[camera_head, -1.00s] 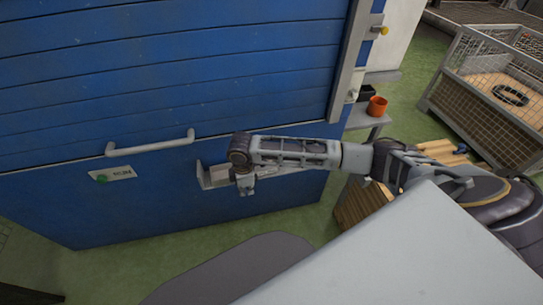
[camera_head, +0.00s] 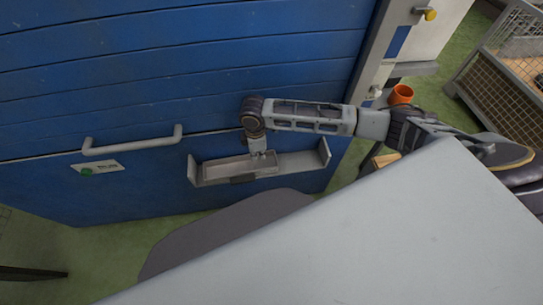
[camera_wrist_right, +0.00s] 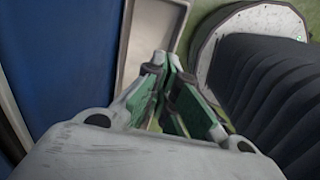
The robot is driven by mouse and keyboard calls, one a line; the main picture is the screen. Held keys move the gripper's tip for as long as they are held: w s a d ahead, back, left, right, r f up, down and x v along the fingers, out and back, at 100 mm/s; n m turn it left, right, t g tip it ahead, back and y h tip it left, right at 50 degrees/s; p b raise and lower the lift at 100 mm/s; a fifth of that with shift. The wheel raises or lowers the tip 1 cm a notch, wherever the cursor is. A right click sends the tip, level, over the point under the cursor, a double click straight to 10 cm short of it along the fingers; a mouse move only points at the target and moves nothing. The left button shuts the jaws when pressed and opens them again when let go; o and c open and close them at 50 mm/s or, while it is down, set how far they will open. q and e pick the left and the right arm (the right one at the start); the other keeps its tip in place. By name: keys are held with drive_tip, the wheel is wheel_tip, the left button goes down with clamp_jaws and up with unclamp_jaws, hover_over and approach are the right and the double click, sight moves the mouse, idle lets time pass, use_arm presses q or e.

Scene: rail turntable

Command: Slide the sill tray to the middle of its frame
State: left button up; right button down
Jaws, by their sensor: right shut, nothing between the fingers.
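The sill tray (camera_head: 225,170) is a shallow grey tray on the ledge of its frame (camera_head: 324,154), which is fixed low on the blue door panel and has an upright plate at each end. The tray sits toward the left end of the frame, with bare ledge to its right. My right gripper (camera_head: 262,155) points down at the right part of the tray, shut and empty. In the right wrist view the shut fingertips (camera_wrist_right: 166,62) are beside the pale tray rim (camera_wrist_right: 128,45); I cannot tell whether they touch it. My left gripper is not in view.
Green floor shows below the panel.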

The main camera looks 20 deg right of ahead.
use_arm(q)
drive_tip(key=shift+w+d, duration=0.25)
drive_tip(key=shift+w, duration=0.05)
use_arm(e)
drive_tip(key=shift+w+d, duration=0.25)
